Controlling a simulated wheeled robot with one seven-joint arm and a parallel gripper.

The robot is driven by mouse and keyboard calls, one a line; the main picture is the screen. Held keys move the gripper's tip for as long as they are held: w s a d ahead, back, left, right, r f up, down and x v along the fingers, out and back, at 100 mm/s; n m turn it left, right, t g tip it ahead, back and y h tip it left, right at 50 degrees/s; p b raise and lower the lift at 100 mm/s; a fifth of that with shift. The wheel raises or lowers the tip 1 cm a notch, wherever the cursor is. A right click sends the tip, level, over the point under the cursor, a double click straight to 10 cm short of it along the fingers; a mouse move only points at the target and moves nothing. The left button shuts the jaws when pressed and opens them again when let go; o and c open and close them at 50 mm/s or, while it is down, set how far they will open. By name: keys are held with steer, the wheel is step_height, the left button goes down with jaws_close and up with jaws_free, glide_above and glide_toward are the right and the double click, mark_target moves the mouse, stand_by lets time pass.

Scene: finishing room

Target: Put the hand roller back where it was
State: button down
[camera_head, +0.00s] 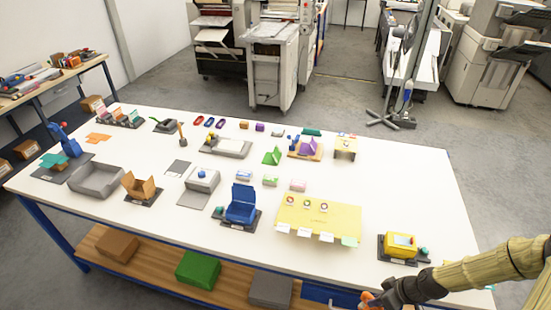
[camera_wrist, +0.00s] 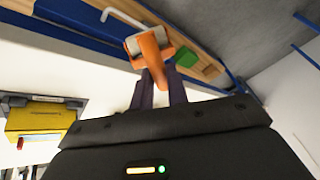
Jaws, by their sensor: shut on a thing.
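My gripper (camera_head: 378,296) is at the bottom right of the head view, by the front edge of the white table (camera_head: 340,262). In the wrist view its dark fingers (camera_wrist: 158,92) are shut on the hand roller (camera_wrist: 150,52). The roller has an orange handle or frame and a pale part at its far end. In the head view only a small orange bit of the roller (camera_head: 366,296) shows beside the gripper. The grip itself is partly hidden.
A yellow box-like device (camera_head: 400,245) on a dark mat stands near the gripper, also in the wrist view (camera_wrist: 40,120). A yellow board (camera_head: 330,215) with white tags lies left of it. A wooden lower shelf (camera_head: 150,268) holds boxes. The table's right end has free room.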

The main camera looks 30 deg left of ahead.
steer(key=d+f+m+t+h+b, duration=0.1)
steer(key=d+f+m+b, duration=0.3)
steer(key=f, duration=0.6)
steer(key=d+f+m+t+h+b, duration=0.1)
steer(key=d+f+m+t+b, duration=0.2)
steer(key=d+f+m, duration=0.3)
step_height(320, 180, down, 5)
steer(key=m+b, duration=0.1)
steer(key=m, duration=0.1)
steer(key=shift+w+d+m+t+h, duration=0.25)
steer(key=shift+w+m+t+h, duration=0.15)
steer(key=shift+s, duration=0.1)
